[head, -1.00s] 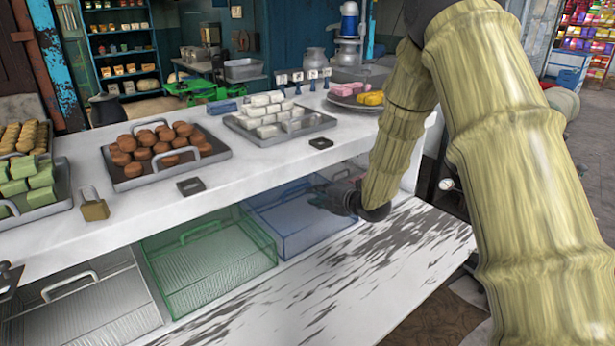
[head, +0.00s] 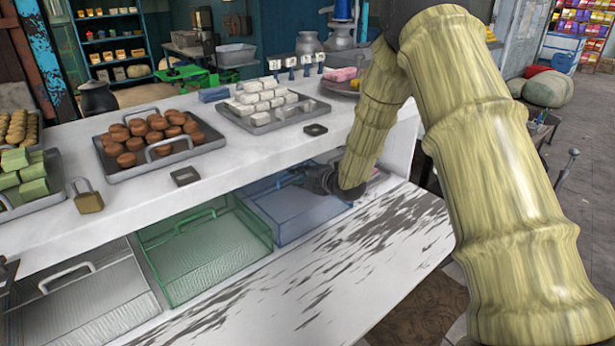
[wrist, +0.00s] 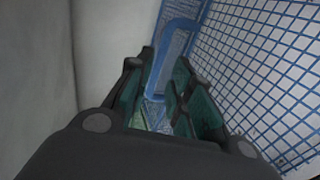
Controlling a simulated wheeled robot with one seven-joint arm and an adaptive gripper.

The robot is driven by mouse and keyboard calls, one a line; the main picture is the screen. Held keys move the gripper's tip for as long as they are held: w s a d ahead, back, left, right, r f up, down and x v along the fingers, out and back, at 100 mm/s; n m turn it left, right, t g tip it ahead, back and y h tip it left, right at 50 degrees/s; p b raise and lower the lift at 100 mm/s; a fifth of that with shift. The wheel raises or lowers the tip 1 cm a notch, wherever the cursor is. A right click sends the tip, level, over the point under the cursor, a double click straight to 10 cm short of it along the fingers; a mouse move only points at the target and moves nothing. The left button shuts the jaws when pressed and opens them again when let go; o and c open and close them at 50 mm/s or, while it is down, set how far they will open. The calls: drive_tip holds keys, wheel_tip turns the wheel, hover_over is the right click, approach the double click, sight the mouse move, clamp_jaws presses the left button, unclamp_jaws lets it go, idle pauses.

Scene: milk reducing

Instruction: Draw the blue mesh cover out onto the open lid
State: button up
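The blue mesh cover (head: 292,222) sits on the shelf under the white counter, at the right end of a row of covers. The open lid (head: 330,270) is the worn white board folded out flat in front of the shelf. My gripper (head: 308,180) is inside the shelf above the back right part of the blue cover, partly hidden by my arm. In the wrist view, the cover's blue handle (wrist: 178,28) runs between the fingers of my gripper (wrist: 158,72). The fingers stand apart, one on each side of it; whether they touch it is unclear.
The counter (head: 235,165) overhangs the shelf and holds sweet trays and a padlock (head: 88,200). In the wrist view, a pale wall (wrist: 105,50) is close on the left.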

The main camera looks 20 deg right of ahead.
drive_tip(key=shift+p+x, duration=0.3)
drive_tip(key=shift+x, duration=2.05)
clamp_jaws()
